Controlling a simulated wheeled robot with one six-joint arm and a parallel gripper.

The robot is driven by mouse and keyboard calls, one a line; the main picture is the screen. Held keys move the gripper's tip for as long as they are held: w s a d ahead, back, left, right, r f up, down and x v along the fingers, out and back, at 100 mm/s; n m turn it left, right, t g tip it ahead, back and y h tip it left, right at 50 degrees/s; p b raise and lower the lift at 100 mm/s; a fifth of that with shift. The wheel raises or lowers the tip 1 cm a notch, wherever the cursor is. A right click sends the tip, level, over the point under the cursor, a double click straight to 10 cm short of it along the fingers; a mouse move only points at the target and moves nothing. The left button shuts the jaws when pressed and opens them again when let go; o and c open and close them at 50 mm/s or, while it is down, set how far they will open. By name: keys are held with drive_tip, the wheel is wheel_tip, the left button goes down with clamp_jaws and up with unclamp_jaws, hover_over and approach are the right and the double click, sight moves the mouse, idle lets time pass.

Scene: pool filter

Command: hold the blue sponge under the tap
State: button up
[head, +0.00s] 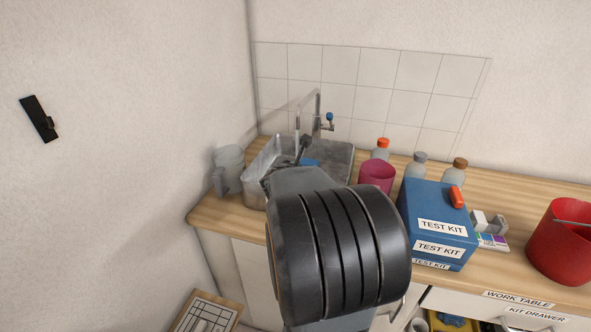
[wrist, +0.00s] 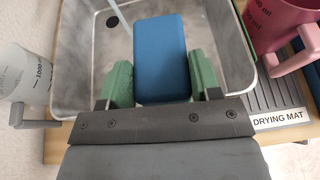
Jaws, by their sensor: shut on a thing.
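The blue sponge (wrist: 160,50) is held between the green finger pads of my gripper (wrist: 160,82) in the wrist view, over the sink basin (wrist: 82,50). In the head view, a small part of the blue sponge (head: 311,162) shows past my arm, inside the sink (head: 340,153). My gripper (head: 303,152) is mostly hidden there by my own arm. The tap (head: 318,105) stands at the back of the sink, with a blue knob on its right. In the wrist view, a pale thin line left of the sponge may be the spout or water; I cannot tell which.
A clear measuring jug (head: 229,168) stands left of the sink. A magenta jug (head: 376,175) stands on the right by the drying mat (wrist: 275,100). A blue test kit box (head: 436,215), several bottles and a red bucket (head: 564,245) occupy the counter further right.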

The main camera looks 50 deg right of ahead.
drive_tip(key=w+d+f, duration=0.2)
drive_tip(key=w+d, duration=0.3)
drive_tip(key=w, duration=0.5)
drive_tip(key=shift+d+f+p, duration=0.25)
drive_tip(key=shift+f+p, duration=0.1)
drive_tip(key=shift+f, duration=0.05)
drive_tip(key=shift+w, duration=0.1)
drive_tip(key=shift+d, duration=0.1)
idle(0.3)
drive_tip(key=shift+s+d+b, duration=0.35)
drive_tip(key=shift+s, duration=0.05)
idle(0.4)
drive_tip(key=s+a+r, duration=0.1)
drive_tip(key=s+a, duration=0.1)
drive_tip(key=s+a+r, duration=0.1)
drive_tip(key=s+a, duration=0.2)
drive_tip(key=s+a+r, duration=0.1)
drive_tip(key=s+a, duration=0.1)
drive_tip(key=s, duration=0.1)
drive_tip(key=shift+s+a, duration=0.15)
drive_tip(key=shift+s, duration=0.1)
drive_tip(key=shift+s+a, duration=0.25)
drive_tip(key=shift+s, duration=0.05)
